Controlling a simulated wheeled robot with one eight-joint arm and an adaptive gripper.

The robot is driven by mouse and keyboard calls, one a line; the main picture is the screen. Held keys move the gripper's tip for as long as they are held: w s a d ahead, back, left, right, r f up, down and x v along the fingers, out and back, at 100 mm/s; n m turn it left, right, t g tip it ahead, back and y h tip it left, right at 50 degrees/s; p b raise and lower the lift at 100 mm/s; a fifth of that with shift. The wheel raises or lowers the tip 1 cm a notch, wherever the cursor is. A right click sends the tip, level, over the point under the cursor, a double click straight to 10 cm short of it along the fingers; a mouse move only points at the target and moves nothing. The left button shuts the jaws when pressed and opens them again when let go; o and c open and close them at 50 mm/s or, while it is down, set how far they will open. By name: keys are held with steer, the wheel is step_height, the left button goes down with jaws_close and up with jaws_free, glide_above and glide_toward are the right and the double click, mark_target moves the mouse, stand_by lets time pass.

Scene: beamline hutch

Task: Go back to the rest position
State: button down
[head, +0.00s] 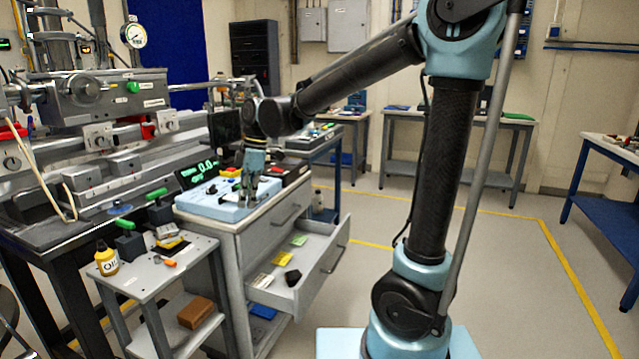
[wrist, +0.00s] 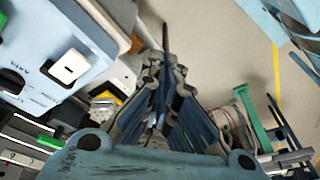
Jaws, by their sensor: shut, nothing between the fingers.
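My gripper (head: 249,196) hangs from my outstretched arm with its fingers pointing down, in front of or above the light blue case (head: 212,204) on the grey drawer cabinet (head: 262,240). I cannot tell how large the gap to the case is. In the wrist view my gripper (wrist: 164,75) has its fingers together with nothing between them. Beyond the fingertips there is bare floor, and a light blue surface with a white block shows at the left.
The cabinet's drawer (head: 300,268) stands open with small items inside. A small grey cart (head: 150,278) with an oil bottle (head: 107,260) stands left of it. A green numeric display (head: 198,172) is behind the case. The floor (head: 500,250) to the right is clear.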

steer(key=s+d+f+m+t, duration=0.15)
steer(key=d+m, duration=0.85)
steer(key=d, duration=1.3)
steer(key=s+d+f+m+t+h, duration=0.1)
steer(key=s+d+f+m, duration=0.4)
steer(key=d, duration=0.3)
steer(key=s+d+f+m+t+h, duration=0.1)
steer(key=s+d+f+m, duration=0.4)
steer(key=d, duration=0.4)
steer(key=shift+s+f+m, duration=0.3)
steer(key=shift+f+m, duration=0.3)
steer(key=shift+m, duration=0.4)
steer(key=shift+w+f, duration=0.2)
steer(key=shift+w, duration=0.25)
